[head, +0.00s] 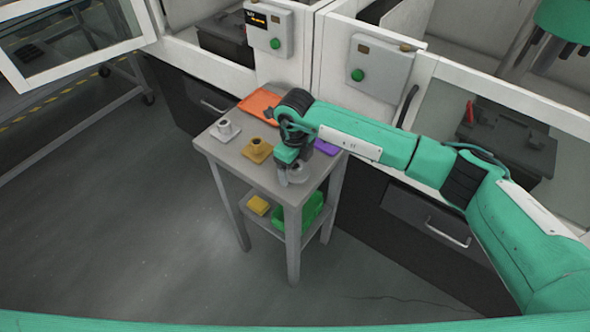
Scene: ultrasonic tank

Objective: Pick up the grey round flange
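My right arm reaches in from the right over a small grey table (233,165). My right gripper (288,178) points down at the table's front corner, beside or on a grey round flange (300,174). The gripper's own parts hide some of the flange, and I cannot tell whether the fingers touch it or are closed. My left gripper is not in view.
On the table stand a light grey part with a square base (225,130), a brass-coloured part (257,150), an orange tray (259,103) and a purple piece (326,147). The lower shelf holds a yellow box (258,205) and a green bin (312,210). Machine cabinets stand behind.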

